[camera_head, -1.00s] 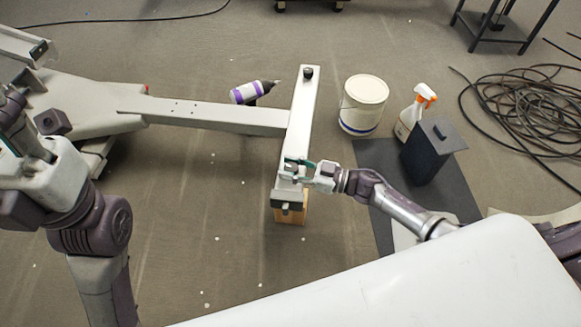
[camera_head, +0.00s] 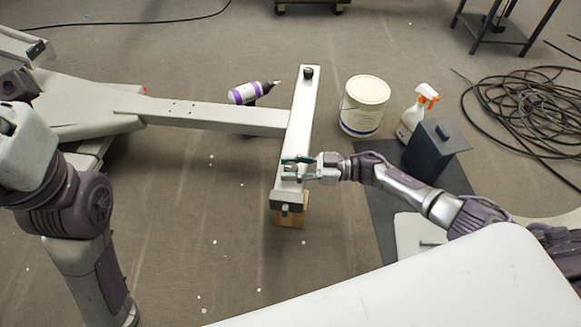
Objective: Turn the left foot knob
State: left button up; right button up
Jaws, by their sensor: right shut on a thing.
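The elliptical's foot bar (camera_head: 306,110) is a white crossbar at the end of a long grey beam (camera_head: 215,115). A black knob (camera_head: 308,73) stands on its far end. My right gripper (camera_head: 286,168) is over the near part of the bar, coming from the right. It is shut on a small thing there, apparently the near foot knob. The fingers and the view's small scale hide most of that knob. My left arm fills the left edge, and its gripper fingers do not show.
A wooden block (camera_head: 291,213) is under the bar's near end. A purple-banded bottle (camera_head: 250,92) lies behind the beam. A white bucket (camera_head: 364,106), a spray bottle (camera_head: 417,110), a dark box (camera_head: 431,149) and coiled cable (camera_head: 525,115) are to the right.

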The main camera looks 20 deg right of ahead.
jog(key=o, duration=1.2)
jog(key=shift+c, duration=0.2)
jog(key=v, duration=1.2)
